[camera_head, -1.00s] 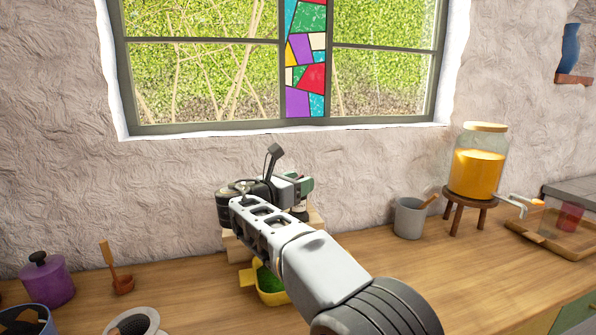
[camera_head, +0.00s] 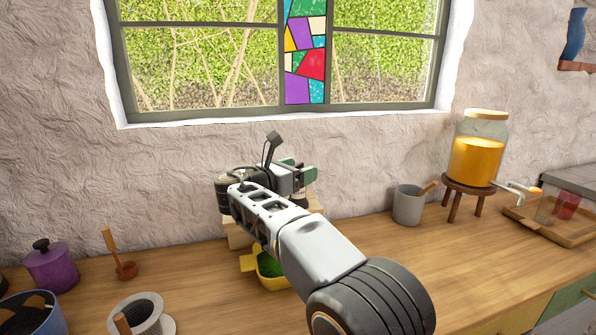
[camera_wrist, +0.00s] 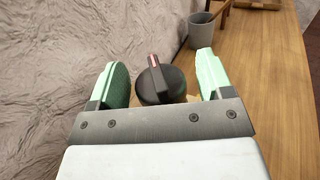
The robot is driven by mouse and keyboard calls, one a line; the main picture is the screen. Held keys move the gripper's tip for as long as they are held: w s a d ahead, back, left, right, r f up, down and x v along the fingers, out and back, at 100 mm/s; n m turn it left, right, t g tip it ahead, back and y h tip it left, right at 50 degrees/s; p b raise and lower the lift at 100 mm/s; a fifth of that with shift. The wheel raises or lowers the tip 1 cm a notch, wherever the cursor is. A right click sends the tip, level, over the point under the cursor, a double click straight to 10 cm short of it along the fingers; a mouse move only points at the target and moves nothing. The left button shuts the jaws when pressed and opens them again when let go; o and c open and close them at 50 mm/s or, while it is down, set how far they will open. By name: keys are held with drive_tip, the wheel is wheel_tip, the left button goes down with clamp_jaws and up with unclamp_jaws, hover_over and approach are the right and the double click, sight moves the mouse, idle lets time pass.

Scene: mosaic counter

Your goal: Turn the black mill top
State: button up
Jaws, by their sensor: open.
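The black mill top (camera_wrist: 161,84) shows in the wrist view as a dark round knob with a raised bar across it, tipped in red. It lies between the two pale green fingers of my gripper (camera_wrist: 160,78), with a gap on each side. My gripper is open. In the head view my gripper (camera_head: 306,174) is over the wooden stand (camera_head: 236,240) near the wall. There my arm hides most of the mill.
A yellow dish with green contents (camera_head: 272,281) sits just in front of the stand. A grey cup (camera_head: 408,205) and a juice jar on a stool (camera_head: 478,160) stand to the right. A purple pot (camera_head: 52,268) and a white-rimmed bowl (camera_head: 160,320) are at left. The rough wall is close behind.

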sight(298, 165)
wheel_tip(298, 165, up, 4)
drive_tip(key=shift+s+f+p, duration=0.1)
drive_tip(key=shift+s+p, duration=0.05)
drive_tip(key=shift+p, duration=0.5)
drive_tip(key=s+d+r, duration=0.2)
drive_tip(key=s+r, duration=0.7)
drive_tip(key=s, duration=0.4)
drive_tip(key=shift+s+d+p, duration=0.25)
drive_tip(key=shift+d+p, duration=0.1)
drive_tip(key=shift+r, duration=0.1)
